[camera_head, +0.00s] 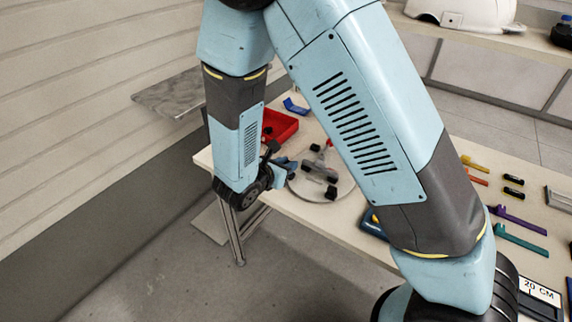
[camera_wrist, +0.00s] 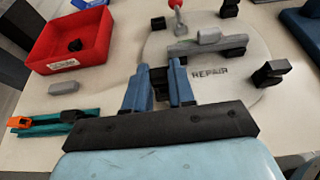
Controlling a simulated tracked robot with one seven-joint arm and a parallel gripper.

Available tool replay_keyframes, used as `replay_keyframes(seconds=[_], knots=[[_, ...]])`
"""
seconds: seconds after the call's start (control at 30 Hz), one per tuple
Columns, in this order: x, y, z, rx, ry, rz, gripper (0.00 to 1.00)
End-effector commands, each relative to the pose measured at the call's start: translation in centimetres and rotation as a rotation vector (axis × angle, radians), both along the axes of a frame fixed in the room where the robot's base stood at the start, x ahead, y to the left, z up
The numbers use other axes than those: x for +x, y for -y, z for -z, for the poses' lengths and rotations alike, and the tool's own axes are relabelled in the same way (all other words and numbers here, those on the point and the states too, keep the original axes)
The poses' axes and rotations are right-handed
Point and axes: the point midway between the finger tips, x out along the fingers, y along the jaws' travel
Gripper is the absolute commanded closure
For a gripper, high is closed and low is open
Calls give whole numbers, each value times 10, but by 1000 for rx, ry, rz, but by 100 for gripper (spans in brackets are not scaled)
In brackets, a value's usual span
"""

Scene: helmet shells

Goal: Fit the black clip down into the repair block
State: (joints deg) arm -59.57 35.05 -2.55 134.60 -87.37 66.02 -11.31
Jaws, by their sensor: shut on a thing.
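My gripper (camera_wrist: 160,84) has blue fingers and is shut on a small dark piece, seemingly the black clip (camera_wrist: 159,86), in the wrist view. It is at the near left edge of a round pale plate (camera_wrist: 215,92) marked REPAIR. On the plate lies a dark grey bar with a light grey block (camera_wrist: 208,36) on it, seemingly the repair block, ahead and right of my fingers. Other black pieces stand around it, one at the right (camera_wrist: 270,73). In the head view my gripper (camera_head: 287,169) is at the left of the plate (camera_head: 320,186); the held piece is unclear there.
A red tray (camera_wrist: 98,48) with a black piece in it stands at the left. A loose grey block (camera_wrist: 64,88) and a teal tool (camera_wrist: 55,130) lie near it. Several coloured tools, one purple (camera_head: 520,219), lie at the right. A white helmet (camera_head: 465,12) is on the back shelf.

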Motion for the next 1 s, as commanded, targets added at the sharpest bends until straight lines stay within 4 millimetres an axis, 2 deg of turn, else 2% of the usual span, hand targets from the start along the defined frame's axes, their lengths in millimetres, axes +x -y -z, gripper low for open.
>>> replay_keyframes(seconds=[0.97,1.0], knots=[[0,0,20,-1,0,0,100],[0,0,20,0,0,0,74]])
